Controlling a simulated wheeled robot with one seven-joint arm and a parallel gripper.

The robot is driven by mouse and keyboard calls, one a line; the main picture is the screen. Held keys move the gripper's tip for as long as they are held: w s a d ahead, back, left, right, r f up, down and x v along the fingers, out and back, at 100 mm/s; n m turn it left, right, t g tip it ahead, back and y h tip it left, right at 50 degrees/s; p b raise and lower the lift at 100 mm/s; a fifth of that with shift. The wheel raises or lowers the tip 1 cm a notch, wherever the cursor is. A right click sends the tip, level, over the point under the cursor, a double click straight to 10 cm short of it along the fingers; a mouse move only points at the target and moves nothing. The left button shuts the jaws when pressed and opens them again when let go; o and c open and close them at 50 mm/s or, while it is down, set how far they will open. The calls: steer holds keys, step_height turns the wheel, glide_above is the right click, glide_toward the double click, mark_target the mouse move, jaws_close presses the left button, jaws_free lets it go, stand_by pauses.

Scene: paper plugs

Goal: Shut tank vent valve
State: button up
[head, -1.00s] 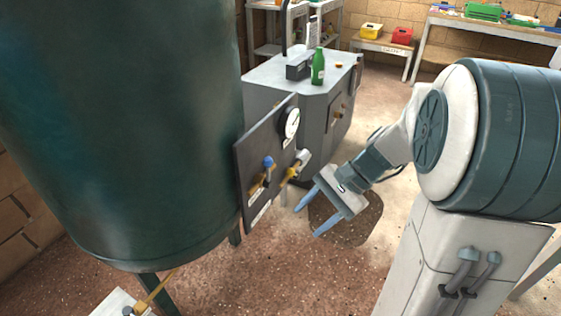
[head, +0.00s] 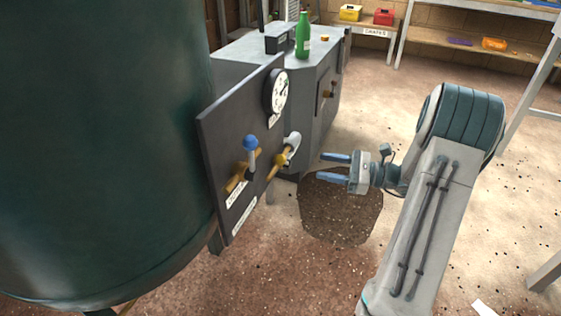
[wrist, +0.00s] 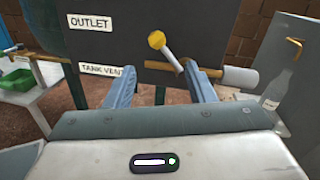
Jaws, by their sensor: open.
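A dark panel (head: 225,130) on the tank's side carries two lever valves and a round gauge (head: 279,90). One valve has a blue-knobbed lever (head: 250,148), standing upright. The other has a yellow-knobbed lever (head: 281,159) beside a pale cylinder end. In the wrist view the yellow-knobbed lever (wrist: 165,52) slants up-left from its brass pipe (wrist: 205,71), and a TANK VENT label (wrist: 100,70) sits to its left. An OUTLET label (wrist: 88,22) is above that. My gripper (head: 333,167) is open and empty, its fingers pointing at the panel, apart from the yellow-knobbed lever.
The big green tank (head: 100,130) fills the left. A grey cabinet (head: 300,90) with a green bottle (head: 303,37) on top stands behind the panel. A dark floor patch (head: 342,210) lies below my gripper. Open floor spreads to the right.

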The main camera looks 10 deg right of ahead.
mark_target(285, 161)
steer(key=b+x, duration=0.1)
steer(key=x, duration=0.3)
steer(key=b+x, duration=0.1)
steer(key=x, duration=0.3)
steer(key=b+x, duration=0.1)
steer(key=x, duration=0.3)
steer(key=shift+s+a+b, duration=0.1)
steer(key=shift+s+b, duration=0.2)
steer(key=shift+b, duration=0.1)
steer(key=shift+w+a, duration=0.35)
steer(key=shift+a, duration=0.25)
jaws_close()
